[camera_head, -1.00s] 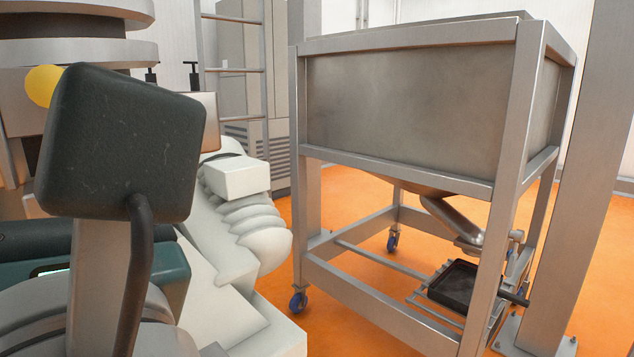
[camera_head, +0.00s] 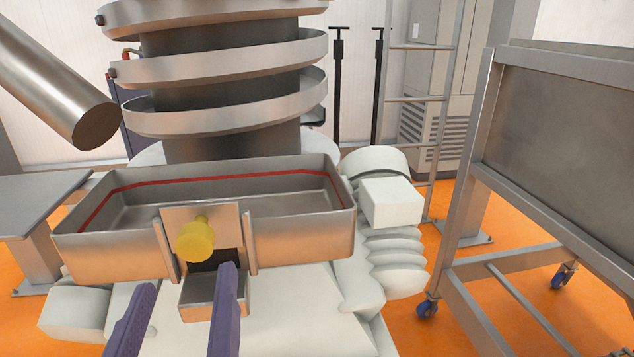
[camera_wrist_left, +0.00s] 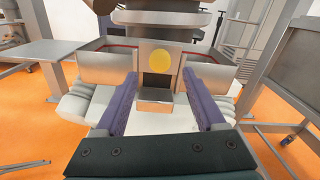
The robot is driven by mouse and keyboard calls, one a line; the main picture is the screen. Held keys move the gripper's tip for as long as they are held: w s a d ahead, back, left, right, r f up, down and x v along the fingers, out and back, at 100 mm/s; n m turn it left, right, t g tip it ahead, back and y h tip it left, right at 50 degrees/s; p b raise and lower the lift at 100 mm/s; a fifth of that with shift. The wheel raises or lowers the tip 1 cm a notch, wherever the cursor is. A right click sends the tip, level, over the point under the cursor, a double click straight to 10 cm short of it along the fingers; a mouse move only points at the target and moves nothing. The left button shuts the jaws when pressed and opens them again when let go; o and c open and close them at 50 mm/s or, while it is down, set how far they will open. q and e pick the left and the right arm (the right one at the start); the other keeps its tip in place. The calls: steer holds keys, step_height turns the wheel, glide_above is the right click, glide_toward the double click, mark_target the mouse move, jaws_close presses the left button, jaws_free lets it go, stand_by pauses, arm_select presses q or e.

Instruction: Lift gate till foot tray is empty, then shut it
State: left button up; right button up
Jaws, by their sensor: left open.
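The gate (camera_head: 228,222) is an upright metal plate with a yellow knob (camera_head: 195,240), between two guides on the front of a shallow steel pan (camera_head: 110,255). A dark opening shows below the plate. The small metal foot tray (camera_head: 200,290) sits under it; its visible floor looks bare, but my fingers hide part of it. My left gripper (camera_head: 187,277) is open and empty, with purple fingers apart, in front of and below the knob. In the left wrist view the knob (camera_wrist_left: 159,62) lies beyond and between the fingertips (camera_wrist_left: 158,78). My right gripper is not in view.
A spiral steel column (camera_head: 215,80) rises behind the pan. A slanted metal tube (camera_head: 60,85) hangs at upper left, above a side table (camera_head: 35,195). A wheeled steel frame (camera_head: 520,215) stands at right. White bellows (camera_head: 395,245) flank the pan.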

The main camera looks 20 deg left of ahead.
mark_target(193, 251)
arm_select(q)
steer(key=p+x, duration=0.1)
steer(key=x, duration=0.5)
steer(key=shift+a+r, duration=0.1)
steer(key=shift+r, duration=0.05)
steer(key=shift+w+a, duration=0.3)
steer(key=shift+w, duration=0.25)
jaws_close()
stand_by(0.7)
